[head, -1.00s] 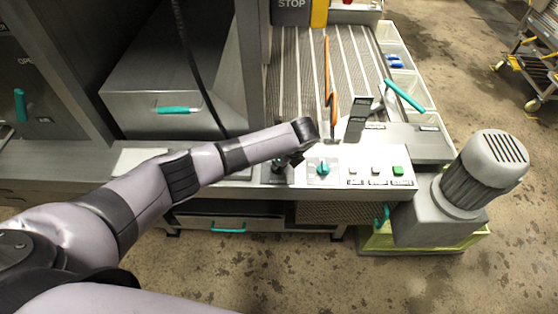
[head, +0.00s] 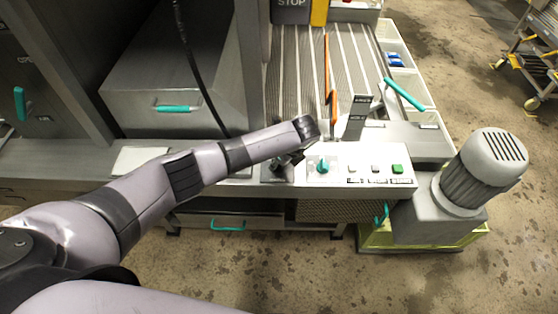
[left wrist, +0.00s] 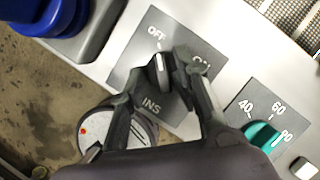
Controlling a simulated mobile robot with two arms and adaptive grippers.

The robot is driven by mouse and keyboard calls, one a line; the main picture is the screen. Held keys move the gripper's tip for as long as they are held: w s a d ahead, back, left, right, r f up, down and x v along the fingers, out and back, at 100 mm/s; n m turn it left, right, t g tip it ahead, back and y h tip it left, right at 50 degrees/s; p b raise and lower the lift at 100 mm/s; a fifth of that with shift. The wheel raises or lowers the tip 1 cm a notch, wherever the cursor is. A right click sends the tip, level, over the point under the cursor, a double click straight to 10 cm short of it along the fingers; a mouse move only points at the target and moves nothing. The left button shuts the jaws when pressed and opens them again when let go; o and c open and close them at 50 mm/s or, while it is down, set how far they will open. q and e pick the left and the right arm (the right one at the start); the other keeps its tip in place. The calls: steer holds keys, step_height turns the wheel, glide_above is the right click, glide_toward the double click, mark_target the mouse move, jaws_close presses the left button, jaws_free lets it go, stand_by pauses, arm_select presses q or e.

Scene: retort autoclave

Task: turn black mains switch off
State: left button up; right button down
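The black mains switch (left wrist: 161,72) sits on a grey plate marked OFF and ON, with part of its lower label hidden. Its white pointer line points towards OFF. My left gripper (left wrist: 168,77) reaches down over the switch in the left wrist view, one finger on each side, tips drawn in close against the knob. In the head view my left gripper (head: 291,163) is at the left end of the control panel (head: 340,182), and the arm and fingers hide most of the switch. My right gripper is in neither view.
A teal dial (head: 322,166) with a number scale stands just right of the switch, then pale buttons and a green button (head: 397,169). A grey motor (head: 484,170) stands at the panel's right. A hinged plate (head: 356,117) rises behind the panel.

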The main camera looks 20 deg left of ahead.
arm_select(q)
steer(key=shift+w+r, duration=0.1)
steer(key=v, duration=1.1)
steer(key=shift+r, duration=0.25)
steer(key=shift+d, duration=0.15)
